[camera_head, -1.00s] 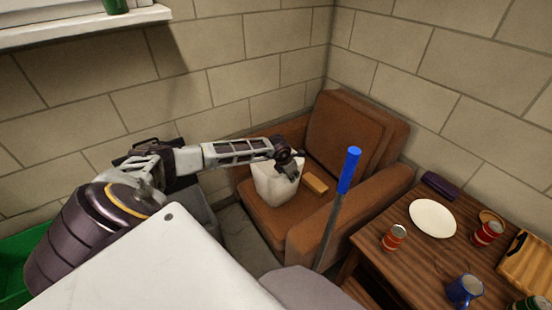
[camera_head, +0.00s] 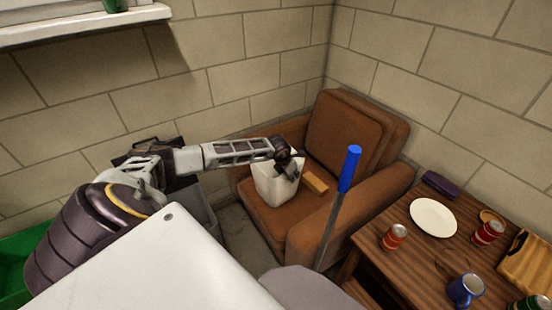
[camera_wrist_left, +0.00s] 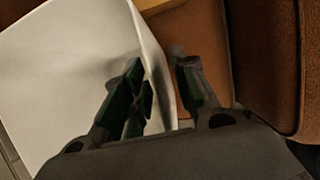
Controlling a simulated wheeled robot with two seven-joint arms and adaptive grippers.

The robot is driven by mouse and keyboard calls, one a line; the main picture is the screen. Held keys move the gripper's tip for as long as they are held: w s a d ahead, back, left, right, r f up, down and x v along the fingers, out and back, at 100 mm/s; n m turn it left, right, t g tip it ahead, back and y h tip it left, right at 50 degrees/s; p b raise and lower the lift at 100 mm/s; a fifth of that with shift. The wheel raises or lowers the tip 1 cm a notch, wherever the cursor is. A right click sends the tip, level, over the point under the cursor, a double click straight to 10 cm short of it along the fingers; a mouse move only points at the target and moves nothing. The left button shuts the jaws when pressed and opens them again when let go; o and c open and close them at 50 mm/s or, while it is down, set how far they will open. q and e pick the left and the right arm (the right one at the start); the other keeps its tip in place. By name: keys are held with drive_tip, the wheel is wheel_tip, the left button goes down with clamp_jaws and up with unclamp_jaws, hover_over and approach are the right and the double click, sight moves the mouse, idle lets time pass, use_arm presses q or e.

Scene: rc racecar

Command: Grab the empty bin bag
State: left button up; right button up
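The white bin bag (camera_head: 272,188) stands upright and open-topped on the seat of the brown armchair. In the left wrist view the bag (camera_wrist_left: 60,75) fills the left side, with its edge running down between my fingers. My left gripper (camera_head: 291,173) is at the bag's upper right side in the head view. In the left wrist view the left gripper (camera_wrist_left: 160,85) is open, one finger over the bag's pale side and the other over the brown seat. Whether either finger touches the bag is unclear. The bag's inside is mostly hidden. My right gripper is not in view.
The armchair (camera_head: 352,130) stands in the wall corner. An orange-brown block (camera_head: 316,183) lies beside the bag. A blue-handled pole (camera_head: 348,170) rises in front of the chair's arm. A wooden table (camera_head: 400,268) with a plate (camera_head: 433,217) and cans is at the right.

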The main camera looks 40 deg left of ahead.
use_arm(q)
drive_tip(key=c, duration=0.6)
clamp_jaws()
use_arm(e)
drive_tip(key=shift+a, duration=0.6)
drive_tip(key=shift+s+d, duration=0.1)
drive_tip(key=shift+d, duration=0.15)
